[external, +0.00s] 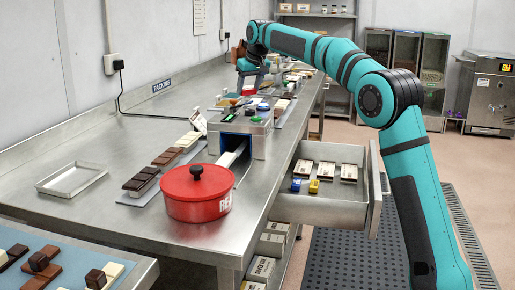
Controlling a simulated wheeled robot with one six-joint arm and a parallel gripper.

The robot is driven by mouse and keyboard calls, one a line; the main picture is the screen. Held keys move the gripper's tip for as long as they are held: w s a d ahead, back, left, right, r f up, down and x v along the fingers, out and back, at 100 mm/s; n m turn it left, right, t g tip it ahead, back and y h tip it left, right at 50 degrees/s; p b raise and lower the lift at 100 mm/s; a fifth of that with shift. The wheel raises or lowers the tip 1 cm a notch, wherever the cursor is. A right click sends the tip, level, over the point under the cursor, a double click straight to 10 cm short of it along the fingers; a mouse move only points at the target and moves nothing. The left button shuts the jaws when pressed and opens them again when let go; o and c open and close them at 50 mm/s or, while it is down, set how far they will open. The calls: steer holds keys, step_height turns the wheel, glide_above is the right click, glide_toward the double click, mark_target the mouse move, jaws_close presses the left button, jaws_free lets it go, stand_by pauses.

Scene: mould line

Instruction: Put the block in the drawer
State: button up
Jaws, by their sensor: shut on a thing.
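My gripper (245,83) is at the far end of my reaching arm, pointing down over the back part of the steel table. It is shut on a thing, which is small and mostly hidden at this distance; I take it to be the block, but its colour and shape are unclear. The drawer (315,212) is pulled out under the table's right side. Inside lie several pale boxes with dark bands, a small blue piece (296,185) and a small yellow piece (314,186). My gripper is well behind the drawer, apart from it.
A red lidded pot (196,194) stands near the table's front right edge. A metal machine (244,135) with a chute is behind it. Chocolate bars (140,182) lie on grey boards, beside an empty tray (72,180). Bare table (90,140) shows at the left.

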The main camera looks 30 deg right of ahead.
steer(key=s+d+f+m, duration=0.1)
steer(key=d+f, duration=0.1)
steer(key=d, duration=0.4)
steer(key=s+d+f, duration=0.2)
steer(key=d, duration=0.5)
steer(key=s+d+f+m+h, duration=0.1)
steer(key=s+d+f, duration=0.1)
steer(key=d, duration=0.4)
steer(key=shift+s+d+f+m, duration=0.1)
steer(key=shift+d+f+m, duration=0.05)
steer(key=shift+f+m, duration=0.15)
steer(key=s+d+f+m+h, duration=0.1)
steer(key=s+d+f, duration=0.3)
steer(key=s+d, duration=0.4)
steer(key=s+d+f+m, duration=0.2)
steer(key=s+d+f, duration=0.25)
steer(key=d, duration=0.45)
steer(key=s+d+f+m+h, duration=0.1)
steer(key=s+d+f, duration=0.3)
steer(key=s+d, duration=0.45)
steer(key=s+d+f+m+g, duration=0.1)
steer(key=s+d+f+m, duration=0.1)
steer(key=s+d+f, duration=0.4)
steer(key=s+f, duration=0.2)
steer(key=s, duration=0.2)
steer(key=shift+f, duration=0.2)
